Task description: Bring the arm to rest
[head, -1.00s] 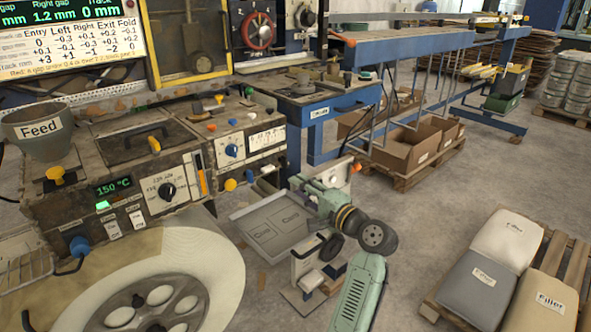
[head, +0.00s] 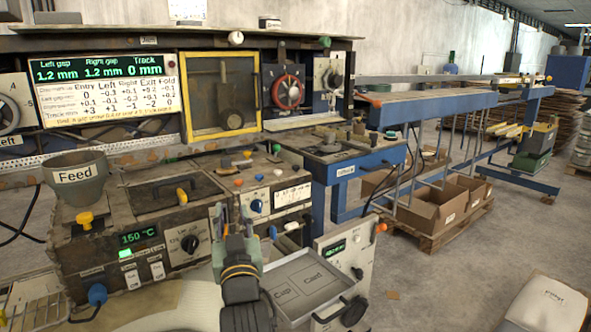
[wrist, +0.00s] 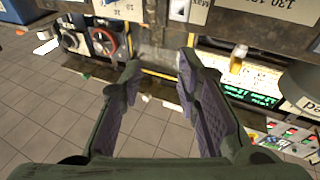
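In the wrist view my gripper (wrist: 159,66) has its two dark padded fingers apart, with nothing between them. Past the fingertips are the tiled floor and the machine front, seen at a turned angle. In the head view my green arm (head: 240,285) rises at the bottom centre, in front of the laminating machine's control panel (head: 185,243).
A grey tray (head: 312,288) marked Cup and Card lies just right of my arm. The Feed hopper (head: 80,178) is on the left. A blue-framed table (head: 365,155) and cardboard boxes (head: 432,205) stand right. Floor at right is mostly clear.

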